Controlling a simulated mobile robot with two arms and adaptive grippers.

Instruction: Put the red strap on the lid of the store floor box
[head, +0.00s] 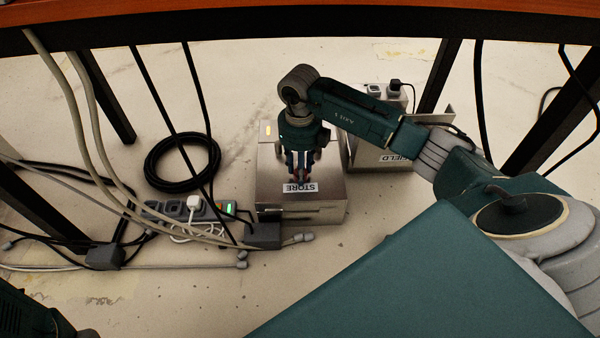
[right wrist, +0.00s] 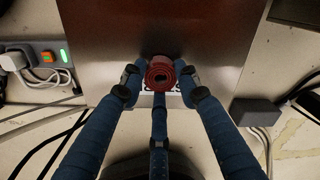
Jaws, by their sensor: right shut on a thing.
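The store floor box (head: 330,205) is a shiny metal box with a STORE label on its lid, in the middle of the head view. My right gripper (head: 300,176) points down over this lid, near the label. In the right wrist view its fingers (right wrist: 160,82) are shut on the red strap (right wrist: 160,72), a rolled coil. The box lid (right wrist: 110,35) lies behind the strap, and the strap partly hides the label. I cannot tell whether the strap touches the lid. My left gripper is not in view.
A second metal box (head: 375,155) marked FIELD stands right of the store box. A power strip (head: 165,209) with plugs and cables lies to its left, near a coiled black cable (head: 182,163). The desk edge (head: 220,15) and dark legs (head: 107,95) frame the space.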

